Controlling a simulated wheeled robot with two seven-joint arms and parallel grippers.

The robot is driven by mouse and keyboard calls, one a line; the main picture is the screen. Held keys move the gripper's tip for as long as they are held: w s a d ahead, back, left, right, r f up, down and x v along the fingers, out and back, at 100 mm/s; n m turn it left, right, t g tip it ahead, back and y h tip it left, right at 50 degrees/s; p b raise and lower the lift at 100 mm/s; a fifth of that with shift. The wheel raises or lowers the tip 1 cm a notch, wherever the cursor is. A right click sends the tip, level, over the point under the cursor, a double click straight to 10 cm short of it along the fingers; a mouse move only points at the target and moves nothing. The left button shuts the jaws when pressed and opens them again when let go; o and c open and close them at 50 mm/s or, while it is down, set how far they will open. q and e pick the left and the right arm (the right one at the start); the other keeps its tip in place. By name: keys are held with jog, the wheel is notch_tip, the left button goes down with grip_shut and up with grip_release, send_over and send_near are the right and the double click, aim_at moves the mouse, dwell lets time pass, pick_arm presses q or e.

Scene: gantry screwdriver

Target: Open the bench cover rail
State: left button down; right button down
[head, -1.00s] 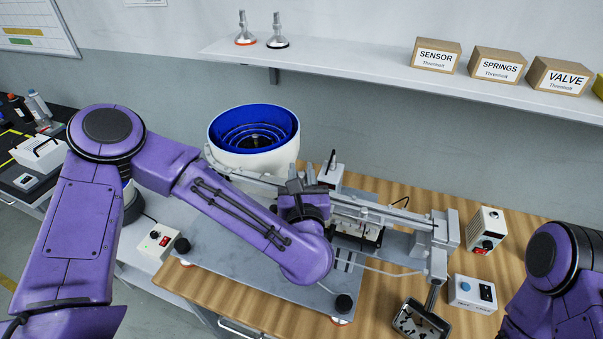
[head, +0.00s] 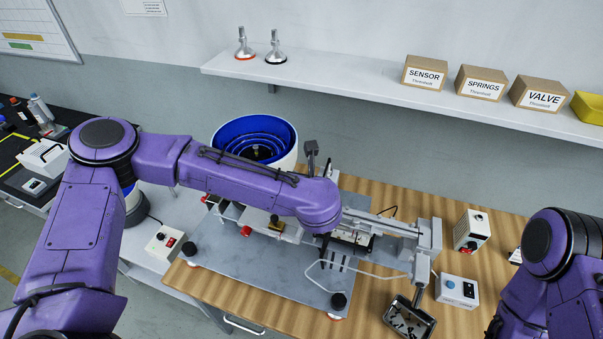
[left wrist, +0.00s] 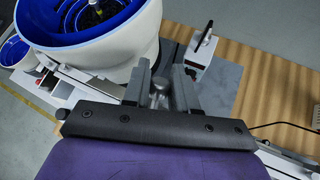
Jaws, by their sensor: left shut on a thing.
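My left gripper (left wrist: 162,92) is shut on a small grey post-like part (left wrist: 160,88), which shows between its two dark fingers in the left wrist view. In the head view my purple forearm hides most of this gripper and its grip. The grey rail assembly (head: 383,222) runs along the bench fixture, right of my left wrist, to an upright grey end block (head: 430,235). I cannot tell how the gripped part joins the rail. My right arm is at the lower right; its gripper is out of view.
A white bowl feeder with a blue inside (head: 255,135) stands behind my left forearm. A grey plate (head: 250,270) lies on the wooden bench, with a bent white rod (head: 320,283) above it. A dark tray (head: 410,318) and a control box (head: 457,291) are at right.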

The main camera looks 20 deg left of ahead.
pick_arm(q)
jog(key=shift+w+d+f+m+g+p, duration=0.1)
jog(key=shift+w+f+m+g, duration=0.45)
jog(key=shift+g, duration=1.4)
jog(key=shift+w+a+f+m+g+p, duration=0.1)
jog(key=shift+w+f+m+g, duration=0.4)
jog(key=shift+g, duration=1.4)
jog(key=shift+w+d+f+m+g+p, duration=0.1)
jog(key=shift+w+f+m+g, duration=0.45)
jog(key=shift+g, duration=1.4)
jog(key=shift+s+f+n, duration=0.2)
jog(key=shift+n, duration=0.1)
jog(key=c, duration=1)
grip_release()
jog(key=shift+c, duration=0.2)
jog(key=b+v, duration=0.3)
jog(key=v, duration=0.7)
jog(key=shift+w+r, duration=0.15)
jog(key=shift+r, duration=0.15)
